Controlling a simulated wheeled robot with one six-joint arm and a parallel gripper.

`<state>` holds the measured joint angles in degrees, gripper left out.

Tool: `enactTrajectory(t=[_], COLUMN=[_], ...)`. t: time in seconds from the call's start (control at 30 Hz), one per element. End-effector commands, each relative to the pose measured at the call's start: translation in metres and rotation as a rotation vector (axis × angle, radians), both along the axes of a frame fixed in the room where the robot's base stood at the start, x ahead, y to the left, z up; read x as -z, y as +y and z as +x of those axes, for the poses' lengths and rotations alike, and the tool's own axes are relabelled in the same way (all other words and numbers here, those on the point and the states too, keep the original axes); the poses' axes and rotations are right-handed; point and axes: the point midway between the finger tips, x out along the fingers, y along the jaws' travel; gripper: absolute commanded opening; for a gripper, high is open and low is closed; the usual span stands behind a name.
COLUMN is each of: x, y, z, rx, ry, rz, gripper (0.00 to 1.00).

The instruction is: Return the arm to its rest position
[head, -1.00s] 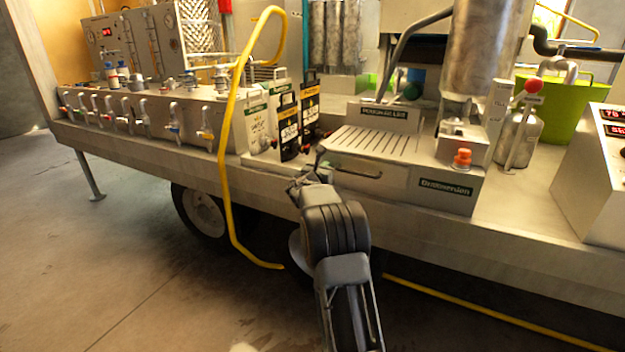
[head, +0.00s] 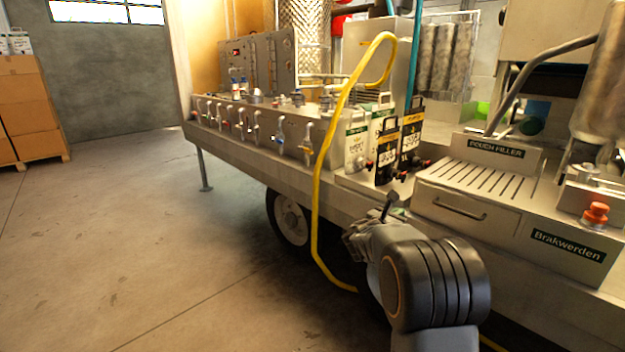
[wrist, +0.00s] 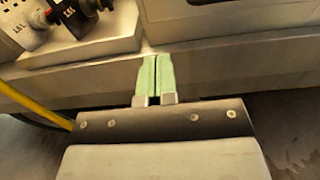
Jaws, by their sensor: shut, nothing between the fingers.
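My gripper shows in the wrist view (wrist: 154,76) with its two pale green fingers pressed together and nothing between them. It points at the trailer's steel side edge, in front of the deck. In the head view my arm rises from the bottom, with a large dark ribbed joint. The wrist end (head: 385,215) is near the trailer's front edge, just left of the pouch filler drawer. The fingertips are hard to make out there.
The trailer deck edge (head: 335,192) runs close to my arm. A yellow hose (head: 317,200) hangs down to the floor left of my arm. Juice pouches (head: 411,135) stand behind the wrist, and the pouch filler (head: 470,190) is at right. Open floor (head: 130,240) lies left.

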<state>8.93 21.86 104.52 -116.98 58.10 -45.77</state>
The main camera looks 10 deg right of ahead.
Motion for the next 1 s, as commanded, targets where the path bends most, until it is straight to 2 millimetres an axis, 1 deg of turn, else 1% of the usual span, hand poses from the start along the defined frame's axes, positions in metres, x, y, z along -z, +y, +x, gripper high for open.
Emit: enactTrajectory(t=[0.07, 0.17, 0.27, 0.3, 0.37, 0.4, 0.47, 0.5, 0.57, 0.6, 0.67, 0.7, 0.8, 0.9, 1.0], x=[-0.011, -0.038, -0.073, -0.088, -0.108, -0.119, -0.135, -0.145, -0.159, -0.169, -0.181, -0.19, -0.209, -0.224, -0.237], y=[0.001, 0.003, 0.01, 0.015, 0.025, 0.033, 0.047, 0.058, 0.075, 0.088, 0.107, 0.12, 0.151, 0.178, 0.198], z=[-0.006, -0.024, -0.057, -0.073, -0.098, -0.115, -0.139, -0.154, -0.177, -0.191, -0.209, -0.221, -0.245, -0.263, -0.275], rx=[0.014, 0.062, 0.153, 0.199, 0.277, 0.332, 0.417, 0.477, 0.571, 0.635, 0.732, 0.797, 0.957, 1.101, 1.218], ry=[-0.02, -0.083, -0.194, -0.249, -0.336, -0.395, -0.483, -0.539, -0.623, -0.674, -0.747, -0.792, -0.884, -0.95, -0.994], rz=[0.031, 0.137, 0.322, 0.413, 0.56, 0.66, 0.807, 0.904, 1.046, 1.138, 1.27, 1.351, 1.533, 1.676, 1.779], gripper=[0.0, 0.0, 0.0, 0.0, 0.0, 0.0, 0.0, 0.0, 0.0, 0.0, 0.0, 0.0, 0.0, 0.0, 0.0])
